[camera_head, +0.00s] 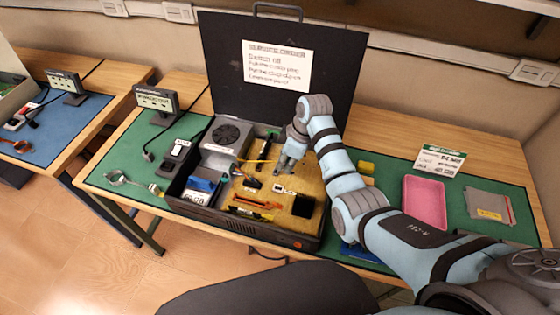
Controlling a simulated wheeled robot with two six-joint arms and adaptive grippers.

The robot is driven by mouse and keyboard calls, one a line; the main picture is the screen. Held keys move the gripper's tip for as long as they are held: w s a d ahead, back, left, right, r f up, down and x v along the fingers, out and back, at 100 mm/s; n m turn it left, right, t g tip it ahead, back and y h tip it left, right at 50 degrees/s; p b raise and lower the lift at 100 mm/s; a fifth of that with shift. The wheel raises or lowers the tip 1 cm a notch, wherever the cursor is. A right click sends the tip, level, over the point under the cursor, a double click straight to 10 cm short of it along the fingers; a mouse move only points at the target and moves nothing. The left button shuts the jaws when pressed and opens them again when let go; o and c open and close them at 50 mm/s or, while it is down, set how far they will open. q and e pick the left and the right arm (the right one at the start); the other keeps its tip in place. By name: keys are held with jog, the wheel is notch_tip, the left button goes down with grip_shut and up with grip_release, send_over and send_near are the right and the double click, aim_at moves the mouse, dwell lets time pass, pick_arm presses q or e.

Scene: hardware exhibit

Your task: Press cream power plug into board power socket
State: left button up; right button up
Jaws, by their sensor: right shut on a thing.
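An open black case (262,239) on the green mat holds a tan circuit board (243,195). My right gripper (282,170) reaches in from the right and points down over the upper part of the board. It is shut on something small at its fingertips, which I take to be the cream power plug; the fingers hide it. A thin yellow cable (255,161) runs from beside the fan box towards the gripper. Two small white connectors (278,188) sit on the board just below the fingertips. I cannot tell which is the power socket. My left gripper is not in view.
The raised lid (225,45) with its paper sign (275,66) stands behind. A grey fan box (228,134) fills the case's back left. A pink tray (425,203) and grey folder (488,207) lie right. A labelled stand (156,100) stands left.

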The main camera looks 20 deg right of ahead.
jog(key=b+x, duration=0.4)
jog(key=s+b+x, duration=0.1)
jog(key=b+x, duration=0.1)
jog(key=shift+s+a+f, duration=0.1)
jog(key=shift+a, duration=0.2)
jog(key=shift+f+b, duration=0.25)
jog(key=shift+b, duration=0.2)
jog(key=shift+r, duration=0.1)
jog(key=shift+f, duration=0.4)
